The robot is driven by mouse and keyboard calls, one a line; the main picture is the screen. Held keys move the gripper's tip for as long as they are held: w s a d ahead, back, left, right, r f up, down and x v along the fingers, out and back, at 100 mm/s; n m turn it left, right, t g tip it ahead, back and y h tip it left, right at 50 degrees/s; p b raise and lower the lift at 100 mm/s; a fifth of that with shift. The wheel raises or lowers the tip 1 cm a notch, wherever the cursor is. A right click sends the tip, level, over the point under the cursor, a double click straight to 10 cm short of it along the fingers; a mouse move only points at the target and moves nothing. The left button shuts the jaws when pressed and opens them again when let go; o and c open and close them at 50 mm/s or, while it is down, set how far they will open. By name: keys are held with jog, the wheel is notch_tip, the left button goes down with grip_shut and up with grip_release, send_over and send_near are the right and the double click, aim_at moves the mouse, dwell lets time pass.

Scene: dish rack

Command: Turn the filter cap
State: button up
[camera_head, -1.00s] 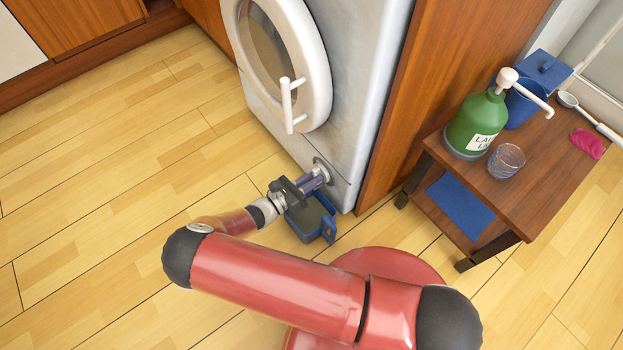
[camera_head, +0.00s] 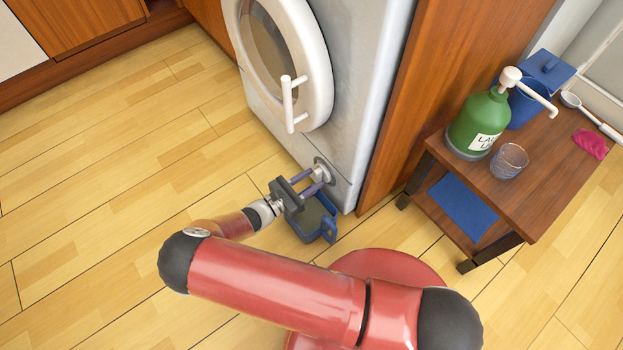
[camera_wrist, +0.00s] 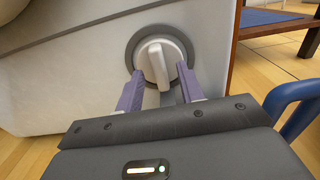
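The filter cap (camera_wrist: 160,62) is a round white knob with a raised grip bar, set in a grey ring low on the washing machine's front. Its bar stands nearly upright in the wrist view. In the head view the cap (camera_head: 321,170) is partly hidden by the fingers. My gripper (camera_wrist: 160,72) is open, with one purple finger on each side of the bar and gaps visible between bar and fingers. Its fingertips are close to the cap; exact depth is hard to tell. In the head view my gripper (camera_head: 312,182) points at the cap.
A blue tray (camera_head: 328,229) sits on the floor beneath my gripper; its blue edge (camera_wrist: 296,92) shows at right in the wrist view. A wooden side table (camera_head: 545,185) with a green bottle (camera_head: 478,122) is at right.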

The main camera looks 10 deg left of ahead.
jog(key=shift+s+a, duration=0.3)
jog(key=shift+s, duration=0.05)
jog(key=b+v, duration=0.1)
jog(key=v, duration=0.5)
dwell(0.5)
dwell(0.4)
